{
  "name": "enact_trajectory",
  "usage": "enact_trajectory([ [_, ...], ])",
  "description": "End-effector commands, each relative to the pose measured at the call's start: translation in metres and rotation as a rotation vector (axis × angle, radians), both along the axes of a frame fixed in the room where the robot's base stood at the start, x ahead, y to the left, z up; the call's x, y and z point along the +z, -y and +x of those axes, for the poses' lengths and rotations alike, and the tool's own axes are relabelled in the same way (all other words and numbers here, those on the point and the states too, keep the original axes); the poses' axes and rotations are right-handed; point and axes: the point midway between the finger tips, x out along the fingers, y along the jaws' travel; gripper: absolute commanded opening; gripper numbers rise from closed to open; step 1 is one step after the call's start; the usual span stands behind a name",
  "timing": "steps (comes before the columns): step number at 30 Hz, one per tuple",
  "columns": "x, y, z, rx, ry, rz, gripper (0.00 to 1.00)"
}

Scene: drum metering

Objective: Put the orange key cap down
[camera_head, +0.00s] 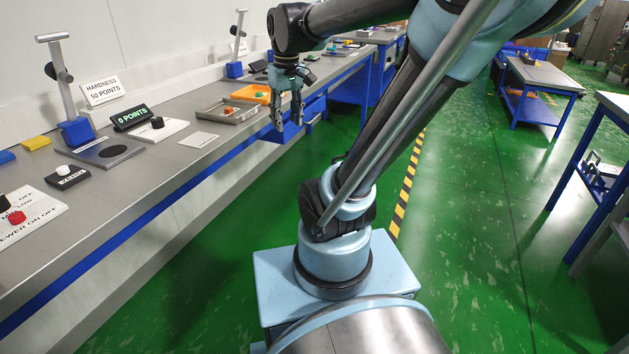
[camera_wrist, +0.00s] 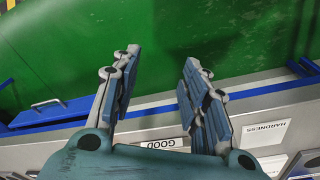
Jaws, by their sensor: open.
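My gripper (camera_head: 288,119) hangs with its fingers pointing down at the front edge of the bench, right of the trays. In the wrist view its two fingers (camera_wrist: 160,62) are spread apart with nothing between them. A small orange piece (camera_head: 228,110), perhaps the orange key cap, lies in the shallow grey tray (camera_head: 209,114), left of and apart from my gripper. It is too small to make out its shape. No orange cap shows in the wrist view.
An orange tray (camera_head: 247,97) with a green piece (camera_head: 260,94) sits behind the grey tray. A white card (camera_head: 198,140), a "0 POINTS" display (camera_head: 131,117) and a blue-based stand (camera_head: 77,131) lie further left. A blue drawer (camera_head: 283,133) hangs below the bench edge.

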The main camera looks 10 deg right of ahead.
Motion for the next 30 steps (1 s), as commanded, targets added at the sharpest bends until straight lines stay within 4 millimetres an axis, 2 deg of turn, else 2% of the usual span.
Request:
enact_trajectory([
  [1,-0.013,0.008,-0.015,-0.034,0.007,0.003,0.41],
  [3,-0.031,0.017,-0.033,-0.081,0.017,0.007,0.41],
  [9,-0.085,0.037,-0.082,-0.216,0.045,0.02,0.41],
  [15,-0.128,0.048,-0.114,-0.313,0.068,0.03,0.41],
  [21,-0.144,0.052,-0.124,-0.35,0.076,0.033,0.41],
  [30,-0.144,0.052,-0.124,-0.35,0.076,0.033,0.41],
])
